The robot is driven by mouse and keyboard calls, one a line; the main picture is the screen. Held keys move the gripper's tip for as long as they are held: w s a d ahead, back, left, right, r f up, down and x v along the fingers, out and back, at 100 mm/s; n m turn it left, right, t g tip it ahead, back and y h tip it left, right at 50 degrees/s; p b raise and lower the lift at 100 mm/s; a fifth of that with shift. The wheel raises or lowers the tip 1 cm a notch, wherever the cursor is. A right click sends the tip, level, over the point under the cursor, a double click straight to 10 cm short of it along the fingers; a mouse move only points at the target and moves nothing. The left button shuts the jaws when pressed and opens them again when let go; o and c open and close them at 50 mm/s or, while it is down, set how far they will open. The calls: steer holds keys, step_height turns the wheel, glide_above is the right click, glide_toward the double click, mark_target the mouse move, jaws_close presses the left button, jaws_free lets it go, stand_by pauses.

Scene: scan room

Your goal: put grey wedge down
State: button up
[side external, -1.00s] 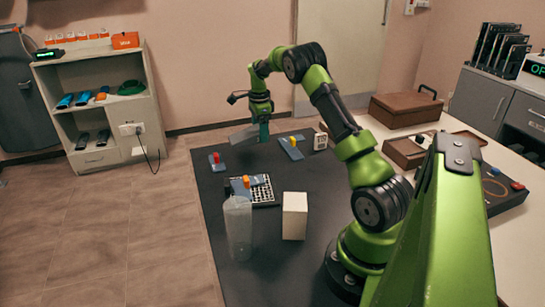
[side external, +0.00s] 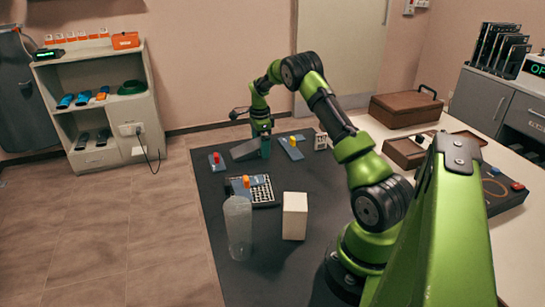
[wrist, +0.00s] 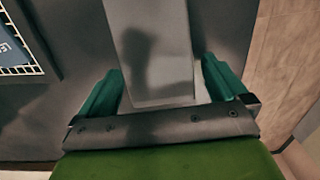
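The grey wedge (side external: 245,150) is at the far end of the dark mat, low down at the mat surface; I cannot tell whether its whole underside touches. My gripper (side external: 265,150) points down at the wedge's right end. The wedge's far end runs out of the top of that view.
A blue block with an orange knob (side external: 292,145) stands just right of the wedge, a red-knobbed one (side external: 216,161) to its left. A calculator-like pad (side external: 262,192), a clear container (side external: 238,225) and a white box (side external: 295,216) stand nearer. The mat's middle (side external: 300,175) is clear.

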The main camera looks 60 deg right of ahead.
step_height(320, 180, up, 13)
steer(key=a+r+n+t, duration=0.2)
steer(key=a+r+n, duration=0.4)
steer(key=a+r, duration=0.5)
steer(key=s+a+r+n+t, duration=0.1)
steer(key=s+a+n, duration=0.25)
steer(key=a, duration=0.35)
steer(key=s+a+r+n+t, duration=0.2)
steer(key=s+a+n, duration=0.15)
steer(key=a, duration=0.45)
steer(key=s+a+f+n+t+y, duration=0.2)
steer(key=s+a+f+n, duration=0.1)
steer(key=s+a+n, duration=0.7)
steer(key=shift+s+a+f, duration=0.15)
steer(key=shift+s+a, duration=0.55)
steer(key=shift+s, duration=0.35)
